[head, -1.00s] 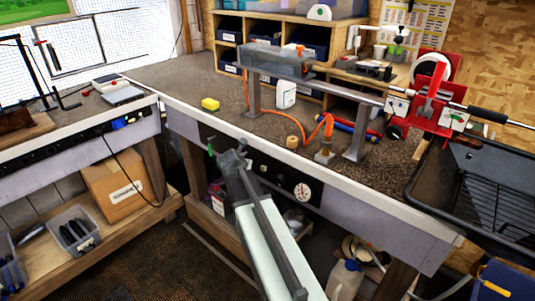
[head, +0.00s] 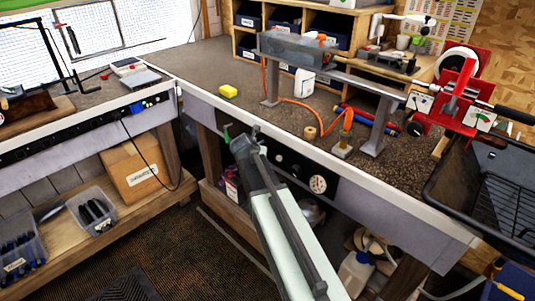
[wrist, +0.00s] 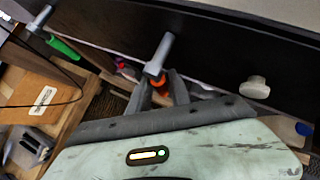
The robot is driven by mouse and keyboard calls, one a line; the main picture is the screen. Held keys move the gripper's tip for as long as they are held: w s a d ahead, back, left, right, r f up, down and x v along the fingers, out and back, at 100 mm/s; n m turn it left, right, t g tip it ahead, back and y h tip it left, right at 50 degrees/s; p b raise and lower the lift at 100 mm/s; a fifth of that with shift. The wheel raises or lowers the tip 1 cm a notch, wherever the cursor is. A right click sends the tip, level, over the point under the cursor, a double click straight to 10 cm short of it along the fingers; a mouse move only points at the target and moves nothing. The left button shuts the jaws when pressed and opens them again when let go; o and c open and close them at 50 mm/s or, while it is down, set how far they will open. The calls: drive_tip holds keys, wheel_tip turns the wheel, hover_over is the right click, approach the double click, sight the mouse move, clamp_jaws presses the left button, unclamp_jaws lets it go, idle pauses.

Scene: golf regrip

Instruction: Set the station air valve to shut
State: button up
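Two lever valves stick out from the dark panel under the bench in the wrist view. One has a green handle (wrist: 62,46), at the left; its green also shows in the head view (head: 227,131). The other has a grey stem (wrist: 161,54) and an orange handle (wrist: 160,84), at the centre. My gripper (wrist: 163,92) is at the orange handle, its two fingers apart on either side of it; I cannot tell whether they touch it. In the head view my gripper (head: 243,144) is at the panel, left of the round gauge (head: 318,184). No label tells which lever is the air valve.
A pale knob (wrist: 255,88) sticks out to the right of my gripper. The bench front edge (head: 300,150) runs just above. A lower shelf holds a cardboard box (head: 137,172) and a clear bin (head: 94,212). Open floor (head: 190,255) lies to the left of my arm.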

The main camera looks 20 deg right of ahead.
drive_tip(key=p+v, duration=0.5)
drive_tip(key=v, duration=0.2)
drive_tip(key=shift+s+r, duration=0.25)
drive_tip(key=shift+s, duration=0.05)
drive_tip(key=shift+a, duration=0.15)
drive_tip(key=shift+r+p, duration=0.15)
drive_tip(key=shift+p, duration=0.2)
